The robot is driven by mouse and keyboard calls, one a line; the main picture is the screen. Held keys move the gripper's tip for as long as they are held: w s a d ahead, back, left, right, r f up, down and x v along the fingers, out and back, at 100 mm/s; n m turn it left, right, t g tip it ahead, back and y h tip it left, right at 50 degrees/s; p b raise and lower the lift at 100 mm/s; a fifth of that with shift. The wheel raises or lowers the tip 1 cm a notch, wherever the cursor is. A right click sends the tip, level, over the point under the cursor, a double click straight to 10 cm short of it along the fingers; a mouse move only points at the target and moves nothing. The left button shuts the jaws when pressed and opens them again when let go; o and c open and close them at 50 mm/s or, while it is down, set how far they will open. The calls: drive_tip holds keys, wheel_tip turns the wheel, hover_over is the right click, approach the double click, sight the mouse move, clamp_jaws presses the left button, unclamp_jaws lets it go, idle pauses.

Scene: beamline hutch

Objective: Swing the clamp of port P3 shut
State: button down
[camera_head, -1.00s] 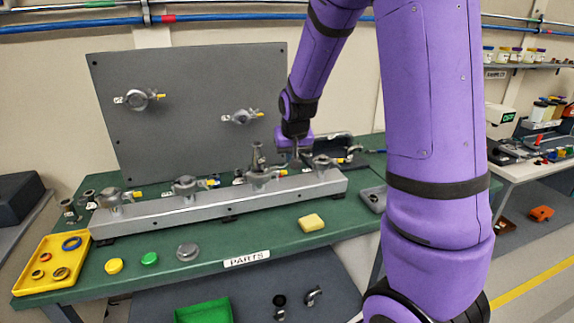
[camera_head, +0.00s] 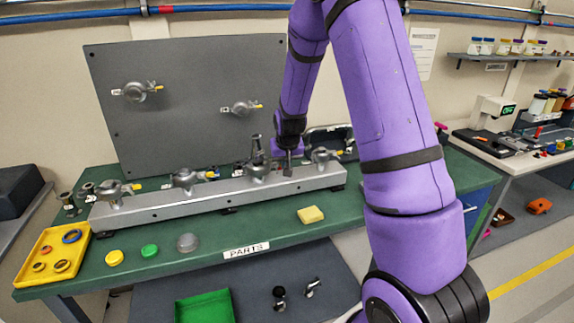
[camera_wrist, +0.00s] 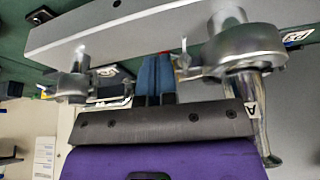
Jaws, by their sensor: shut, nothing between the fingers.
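Port P3 (camera_head: 258,172) is the third fitting from the left on the grey rail, a round metal clamp body with an upright stub behind it. In the wrist view the port (camera_wrist: 245,48) is large at the right, beside a P3 label (camera_wrist: 297,36). My gripper (camera_head: 288,173) is just right of it, pointing down, close to the rail. In the wrist view its fingers (camera_wrist: 155,75) are together and empty, left of the port. A thin metal piece (camera_wrist: 184,56) stands between fingers and port. I cannot tell how far the clamp is open.
Another port (camera_head: 322,157) stands right of my gripper, and two more (camera_head: 185,180) stand left along the rail (camera_head: 220,194). A grey panel (camera_head: 190,80) rises behind. A yellow tray (camera_head: 50,255), coloured caps and a yellow block (camera_head: 311,214) lie in front.

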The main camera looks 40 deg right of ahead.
drive_tip(key=shift+w, duration=0.2)
drive_tip(key=shift+w+d, duration=0.55)
drive_tip(key=shift+w, duration=0.25)
drive_tip(key=shift+s, duration=0.1)
